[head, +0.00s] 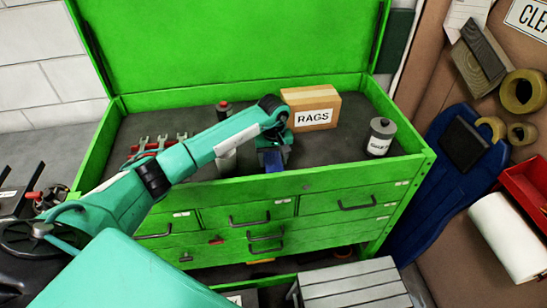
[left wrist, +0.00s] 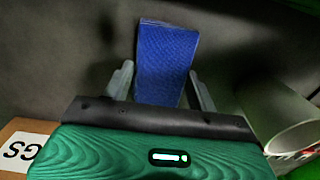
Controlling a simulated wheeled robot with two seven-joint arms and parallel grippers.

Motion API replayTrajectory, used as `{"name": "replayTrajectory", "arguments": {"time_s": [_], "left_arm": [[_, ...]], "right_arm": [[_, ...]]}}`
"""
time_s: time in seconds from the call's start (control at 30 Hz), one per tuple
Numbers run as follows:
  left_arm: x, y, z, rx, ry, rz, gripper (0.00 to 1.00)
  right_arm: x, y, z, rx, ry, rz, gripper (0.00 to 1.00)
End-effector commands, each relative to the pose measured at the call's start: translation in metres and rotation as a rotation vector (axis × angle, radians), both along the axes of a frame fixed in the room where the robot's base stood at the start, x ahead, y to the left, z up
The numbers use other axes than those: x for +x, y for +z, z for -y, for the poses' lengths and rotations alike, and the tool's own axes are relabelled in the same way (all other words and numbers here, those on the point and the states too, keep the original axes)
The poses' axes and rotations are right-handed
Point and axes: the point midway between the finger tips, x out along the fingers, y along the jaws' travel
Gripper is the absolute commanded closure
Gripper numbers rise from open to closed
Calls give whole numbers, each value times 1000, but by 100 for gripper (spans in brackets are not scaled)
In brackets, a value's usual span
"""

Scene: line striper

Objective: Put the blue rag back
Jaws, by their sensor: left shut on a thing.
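The blue rag (left wrist: 165,62) is a folded, upright blue piece between the two fingers of my left gripper (left wrist: 160,88) in the left wrist view. In the head view, a small blue part of the rag (head: 275,165) shows under my left gripper (head: 273,158). The gripper is shut on it over the dark top tray of the green tool chest (head: 110,130). The brown box labelled RAGS (head: 313,107) stands just to the right of and behind the gripper. The box's corner also shows at the lower left of the left wrist view (left wrist: 22,148). My right gripper is out of view.
A grey labelled can (head: 381,137) stands at the tray's right. A red-topped bottle (head: 224,112) stands behind my left arm, with a red tool rack (head: 150,153) at the left. The chest's green lid (head: 220,45) is up. The tray between box and can is clear.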

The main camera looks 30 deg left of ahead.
Motion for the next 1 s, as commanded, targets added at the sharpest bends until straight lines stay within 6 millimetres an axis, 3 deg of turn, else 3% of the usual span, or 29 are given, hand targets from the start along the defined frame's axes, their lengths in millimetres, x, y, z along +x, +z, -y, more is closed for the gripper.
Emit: {"name": "replayTrajectory", "arguments": {"time_s": [0.17,0.2,0.3,0.73,1.0], "left_arm": [[0,-4,0,0,-1,0,63],[0,-3,0,0,-1,0,38],[0,-3,0,-1,-1,-1,20],[1,3,0,0,0,2,20],[1,52,-1,1,-1,5,20]], "right_arm": [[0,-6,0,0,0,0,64],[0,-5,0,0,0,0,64],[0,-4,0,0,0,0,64],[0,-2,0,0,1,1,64],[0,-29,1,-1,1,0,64]]}}
